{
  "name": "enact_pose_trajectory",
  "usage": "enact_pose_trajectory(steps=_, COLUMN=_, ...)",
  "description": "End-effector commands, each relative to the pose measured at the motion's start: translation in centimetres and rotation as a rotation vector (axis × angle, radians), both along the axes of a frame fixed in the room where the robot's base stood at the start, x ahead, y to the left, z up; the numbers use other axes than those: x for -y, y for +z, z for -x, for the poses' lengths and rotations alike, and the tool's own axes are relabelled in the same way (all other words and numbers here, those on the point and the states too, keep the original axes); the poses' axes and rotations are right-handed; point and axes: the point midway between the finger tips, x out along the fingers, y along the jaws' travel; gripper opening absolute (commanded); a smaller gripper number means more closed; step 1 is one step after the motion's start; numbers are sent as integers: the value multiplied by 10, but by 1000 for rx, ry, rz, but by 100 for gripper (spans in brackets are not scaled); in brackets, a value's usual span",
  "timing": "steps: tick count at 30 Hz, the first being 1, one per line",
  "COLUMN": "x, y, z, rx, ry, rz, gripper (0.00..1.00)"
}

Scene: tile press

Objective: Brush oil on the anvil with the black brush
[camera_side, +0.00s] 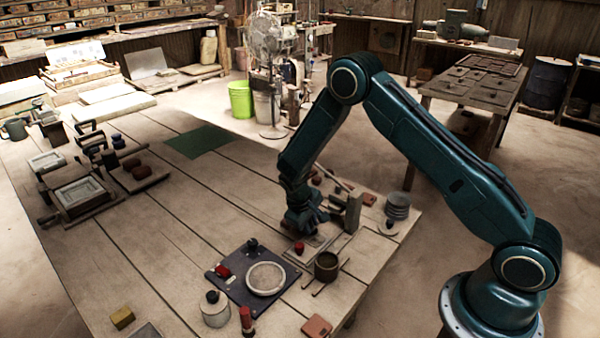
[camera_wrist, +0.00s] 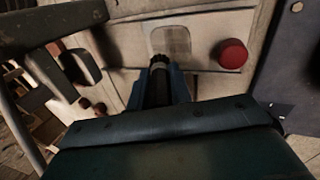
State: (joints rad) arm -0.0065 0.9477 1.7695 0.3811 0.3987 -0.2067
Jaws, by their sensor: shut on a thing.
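My gripper (camera_side: 305,222) is low over the right part of the table, pointing down at a pale base plate (camera_wrist: 195,75). In the wrist view, my gripper (camera_wrist: 160,95) is shut on a dark upright thing, seemingly the black brush (camera_wrist: 159,72). Its tip appears near the front edge of a grey square pad (camera_wrist: 171,41), seemingly the anvil. I cannot tell if they touch. A red knob (camera_wrist: 232,54) is right of the pad; it also shows in the side view (camera_side: 299,247). The brush is hidden in the side view.
A tall block (camera_side: 353,213) stands close right of my gripper. Stacked grey discs (camera_side: 397,206) are at right.

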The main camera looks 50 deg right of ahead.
Motion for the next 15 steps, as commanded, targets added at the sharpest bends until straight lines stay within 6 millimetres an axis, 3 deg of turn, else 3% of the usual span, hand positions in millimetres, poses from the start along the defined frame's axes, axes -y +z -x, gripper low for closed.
enact_pose_trajectory(steps=15, x=0, y=0, z=46, rx=-4, ry=0, rz=0, gripper=0)
